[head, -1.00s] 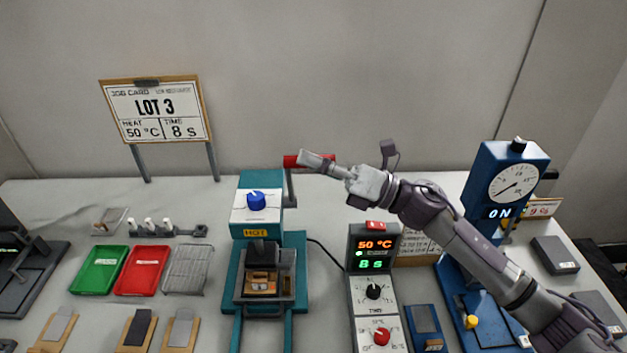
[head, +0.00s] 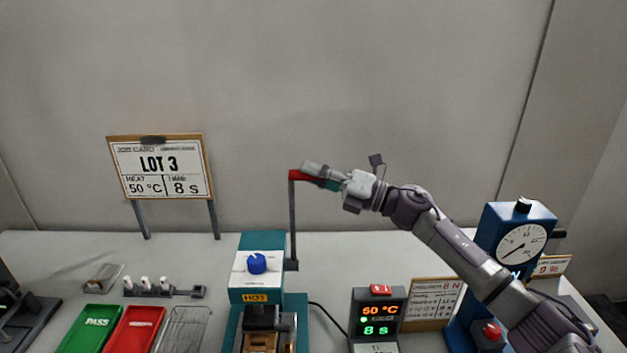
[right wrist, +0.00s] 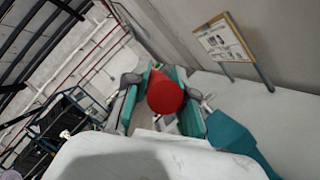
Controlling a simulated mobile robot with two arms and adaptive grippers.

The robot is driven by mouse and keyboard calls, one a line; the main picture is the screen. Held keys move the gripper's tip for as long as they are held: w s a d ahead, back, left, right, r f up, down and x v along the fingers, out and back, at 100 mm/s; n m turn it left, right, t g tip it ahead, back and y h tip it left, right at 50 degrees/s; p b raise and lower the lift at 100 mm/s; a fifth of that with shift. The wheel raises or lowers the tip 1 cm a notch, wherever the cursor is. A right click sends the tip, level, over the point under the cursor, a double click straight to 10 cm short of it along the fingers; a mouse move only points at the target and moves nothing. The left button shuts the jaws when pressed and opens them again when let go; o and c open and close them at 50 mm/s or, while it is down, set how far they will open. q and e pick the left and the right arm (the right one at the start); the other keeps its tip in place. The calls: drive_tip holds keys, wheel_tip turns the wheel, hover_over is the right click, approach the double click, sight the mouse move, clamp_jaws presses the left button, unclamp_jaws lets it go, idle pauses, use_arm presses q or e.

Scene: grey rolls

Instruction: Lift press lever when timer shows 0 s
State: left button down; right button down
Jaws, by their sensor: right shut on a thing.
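The teal press (head: 256,270) stands at the middle of the table, with a blue knob and a yellow "HOT" label on its head. Its lever (head: 292,225) stands upright at the press's right side. My right gripper (head: 316,176) is shut on the red handle (head: 297,175) at the lever's top. In the right wrist view the round end of the red handle (right wrist: 165,95) sits between the teal finger pads. The timer box (head: 377,315) right of the press reads 50 °C and 8 s. The lower press is cut off by the frame. My left gripper is not in view.
A job card (head: 160,168) reads LOT 3, 50 °C, 8 s. A green PASS tray (head: 92,325), a red tray (head: 135,328) and a wire rack (head: 183,330) lie at left. A blue gauge stand (head: 517,240) is at right, partly behind my arm.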

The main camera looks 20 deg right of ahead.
drive_tip(key=shift+w+f, duration=0.1)
drive_tip(key=shift+f, duration=0.05)
drive_tip(key=c, duration=1)
unclamp_jaws()
drive_tip(key=shift+w+d, duration=0.1)
drive_tip(key=shift+d, duration=0.1)
drive_tip(key=v, duration=1.2)
